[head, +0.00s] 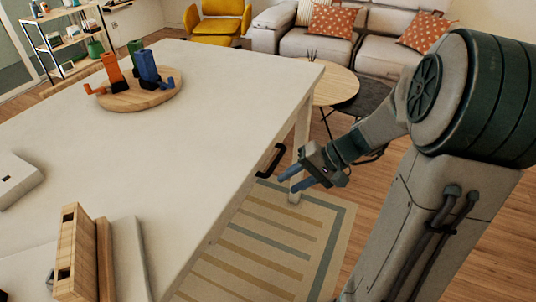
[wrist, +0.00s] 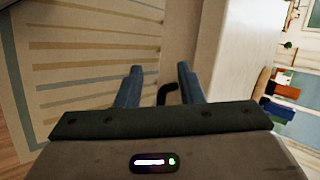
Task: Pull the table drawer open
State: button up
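The white table (head: 170,110) fills the left and middle of the head view. A black handle (head: 270,161) juts from its right side; that side is seen almost edge-on, so the drawer's outline is hard to make out. My gripper (head: 286,182) is just right of the handle, with its blue fingers pointing towards the table. The fingers are open and apart. In the wrist view the dark handle (wrist: 168,94) shows between my open gripper's fingers (wrist: 160,70), closer to the right finger. I cannot tell whether they touch it.
A round wooden board (head: 140,97) with orange, green and blue items stands on the table. A wooden object (head: 75,250) is at the front left. A striped rug (head: 265,245) lies below. A round side table (head: 325,85) and sofa (head: 320,45) are behind.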

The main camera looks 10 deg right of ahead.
jog(key=w+d+f+m+t+y+b, duration=0.2)
jog(key=w+d+f+t+b, duration=0.1)
jog(key=w+d+f, duration=0.1)
jog(key=m+t+y+b, duration=0.1)
jog(key=m+t+b, duration=0.1)
jog(key=t, duration=0.2)
send_near(276, 159)
jog(key=x, duration=0.3)
jog(key=b+x, duration=0.1)
jog(key=x, duration=0.2)
jog(key=f+x, duration=0.1)
jog(key=x, duration=0.3)
jog(key=shift+b, duration=0.35)
grip_shut()
